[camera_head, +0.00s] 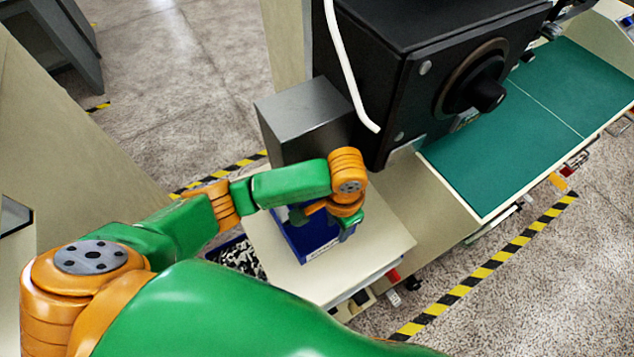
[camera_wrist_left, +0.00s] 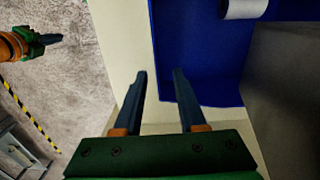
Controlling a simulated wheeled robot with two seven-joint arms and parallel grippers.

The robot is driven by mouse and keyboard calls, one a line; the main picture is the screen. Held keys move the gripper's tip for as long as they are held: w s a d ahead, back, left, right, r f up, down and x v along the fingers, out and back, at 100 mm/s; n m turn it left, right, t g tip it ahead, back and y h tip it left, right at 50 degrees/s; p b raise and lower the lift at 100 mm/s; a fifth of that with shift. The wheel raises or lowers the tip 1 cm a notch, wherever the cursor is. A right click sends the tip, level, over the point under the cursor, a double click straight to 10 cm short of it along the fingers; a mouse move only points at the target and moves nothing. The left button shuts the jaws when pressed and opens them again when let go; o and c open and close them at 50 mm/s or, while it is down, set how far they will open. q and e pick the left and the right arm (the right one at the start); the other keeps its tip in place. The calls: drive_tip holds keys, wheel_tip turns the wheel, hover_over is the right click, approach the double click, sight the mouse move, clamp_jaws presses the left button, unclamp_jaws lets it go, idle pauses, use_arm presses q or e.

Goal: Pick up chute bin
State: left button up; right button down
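The blue chute bin (camera_head: 312,238) stands on a pale table top, partly hidden behind my left wrist in the head view. In the left wrist view, the blue bin (camera_wrist_left: 200,50) has a pale roll-like object (camera_wrist_left: 243,8) in it. My left gripper (camera_wrist_left: 161,72) is open, with nothing seen between its fingers. One finger shows over the pale table and the other over the blue bin, so the bin's edge lies between them in the picture. I cannot tell the height or any contact. My right gripper (camera_wrist_left: 48,39) seems to show small at the upper left there.
A grey metal box (camera_head: 305,118) stands right behind the bin, and a black machine (camera_head: 425,85) with a knob is at the right. A container of black and white parts (camera_head: 238,257) sits left of the table. A green mat (camera_head: 535,120) lies further right.

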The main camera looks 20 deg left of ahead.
sight(329, 240)
use_arm(q)
drive_tip(key=s+f, duration=0.1)
drive_tip(key=f, duration=0.1)
drive_tip(key=s+f, duration=0.1)
drive_tip(key=s+a+f, duration=0.1)
drive_tip(key=f, duration=0.1)
drive_tip(key=shift+f, duration=0.35)
drive_tip(key=shift+w+f, duration=0.4)
drive_tip(key=shift+w, duration=0.2)
drive_tip(key=shift+c, duration=0.4)
drive_tip(key=c, duration=0.4)
drive_tip(key=shift+s, duration=0.25)
clamp_jaws()
use_arm(e)
drive_tip(key=shift+s+r, duration=0.15)
drive_tip(key=shift+s, duration=0.35)
drive_tip(key=shift+s+r, duration=0.15)
drive_tip(key=shift+s, duration=0.35)
use_arm(q)
drive_tip(key=shift+w, duration=0.1)
